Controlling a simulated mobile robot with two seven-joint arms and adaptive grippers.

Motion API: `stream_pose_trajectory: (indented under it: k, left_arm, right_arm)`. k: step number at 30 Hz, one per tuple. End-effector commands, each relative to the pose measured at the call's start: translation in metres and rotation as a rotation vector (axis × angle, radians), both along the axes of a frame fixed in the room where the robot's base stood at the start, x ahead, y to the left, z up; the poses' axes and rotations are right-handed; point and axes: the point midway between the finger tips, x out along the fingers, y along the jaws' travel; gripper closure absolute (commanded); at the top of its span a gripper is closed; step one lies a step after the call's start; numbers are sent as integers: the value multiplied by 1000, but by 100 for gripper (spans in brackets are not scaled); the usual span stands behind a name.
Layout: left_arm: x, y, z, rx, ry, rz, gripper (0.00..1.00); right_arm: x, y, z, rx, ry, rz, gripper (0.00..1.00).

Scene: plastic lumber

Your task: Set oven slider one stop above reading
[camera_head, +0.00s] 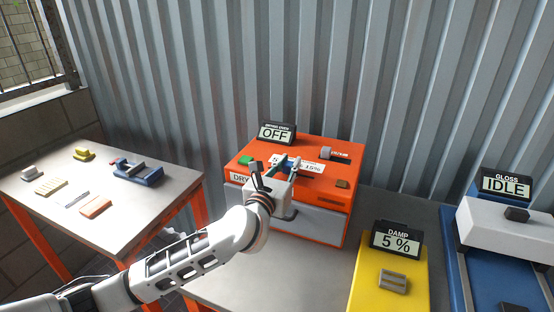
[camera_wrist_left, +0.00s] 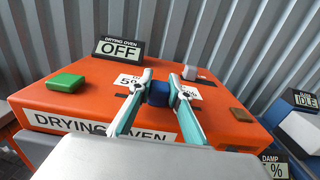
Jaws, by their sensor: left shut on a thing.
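The orange drying oven (camera_head: 345,205) stands in the middle, with a display (camera_head: 274,133) reading OFF. A white scale strip (camera_head: 312,168) on its top shows 15% at its right end; 5% shows at its left end in the wrist view (camera_wrist_left: 131,82). My left gripper (camera_head: 286,164) is over the oven top, its fingers shut on a dark blue slider knob (camera_wrist_left: 158,94) at the strip. The fingers hide the middle of the scale, so the knob's exact stop is unclear. The yellow damp meter (camera_head: 363,291) has a display (camera_head: 397,243) reading 5 %.
The oven top also has a green button (camera_head: 246,160), a brown block (camera_head: 342,184) and a grey knob (camera_head: 325,153) in a slot. A blue machine (camera_head: 456,255) with an IDLE display (camera_head: 505,184) stands right. A side table (camera_head: 125,205) holds a blue vise (camera_head: 138,174) and small pieces.

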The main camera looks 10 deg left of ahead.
Motion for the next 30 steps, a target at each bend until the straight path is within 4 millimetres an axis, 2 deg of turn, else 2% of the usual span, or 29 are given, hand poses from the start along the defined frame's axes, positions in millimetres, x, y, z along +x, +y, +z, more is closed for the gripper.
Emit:
stream_pose_trajectory:
  k: [3, 11, 12, 13, 24, 30]
  left_arm:
    - [-1, -6, 0, 0, 0, 1, 100]
    - [-1, -6, 0, 0, 0, 2, 100]
    - [-1, -6, 0, 0, 0, 2, 72]
    - [-1, -6, 0, 0, 0, 2, 64]
    - [-3, -6, 0, 0, 0, 1, 64]
    - [-25, -2, -1, -2, 2, 0, 64]
  right_arm:
    - [0, 0, 2, 0, 0, 0, 64]
    - [0, 0, 1, 0, 1, 0, 64]
    - [0, 0, 0, -1, 2, 0, 64]
    - [-1, 0, 0, -1, 2, 0, 64]
    - [-1, -1, -1, -4, 5, 0, 64]
    - [-1, -1, 0, -2, 4, 0, 64]
